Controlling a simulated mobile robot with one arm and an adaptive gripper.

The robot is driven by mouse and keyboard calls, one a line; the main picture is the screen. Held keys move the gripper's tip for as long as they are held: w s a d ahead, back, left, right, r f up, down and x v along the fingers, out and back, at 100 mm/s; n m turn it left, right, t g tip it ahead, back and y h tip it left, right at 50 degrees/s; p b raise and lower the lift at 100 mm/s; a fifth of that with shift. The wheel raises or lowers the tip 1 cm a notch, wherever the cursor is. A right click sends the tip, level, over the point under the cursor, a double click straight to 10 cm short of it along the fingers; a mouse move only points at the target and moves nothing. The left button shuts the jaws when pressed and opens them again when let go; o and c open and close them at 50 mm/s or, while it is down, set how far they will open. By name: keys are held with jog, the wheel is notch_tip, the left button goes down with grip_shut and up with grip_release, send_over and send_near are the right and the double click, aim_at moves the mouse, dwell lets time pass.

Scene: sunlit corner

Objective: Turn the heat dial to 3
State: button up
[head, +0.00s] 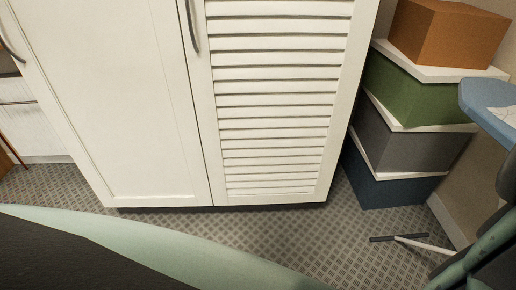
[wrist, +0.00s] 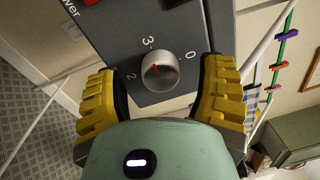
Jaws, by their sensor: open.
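In the wrist view, a round silver heat dial (wrist: 160,78) sits on a dark grey panel (wrist: 190,20). The numbers 0, 2 and 3 show around it. A short red mark shows on the upper part of its face, roughly on the side of the 3; I cannot tell exactly which setting it meets. My gripper (wrist: 164,70) is open, with one yellow-padded finger to the left of the dial and one to the right. There are gaps between the fingers and the dial. The dial and panel do not show in the head view.
A white cabinet (head: 145,100) with a louvred door stands ahead in the head view. Stacked boxes (head: 420,100) stand to its right. A blue board edge (head: 487,105) is at the far right, with a thin floor leg (head: 425,243) below. Patterned floor (head: 290,235) lies before the cabinet.

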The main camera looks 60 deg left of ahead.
jog(key=v, duration=0.7)
jog(key=shift+s, duration=0.25)
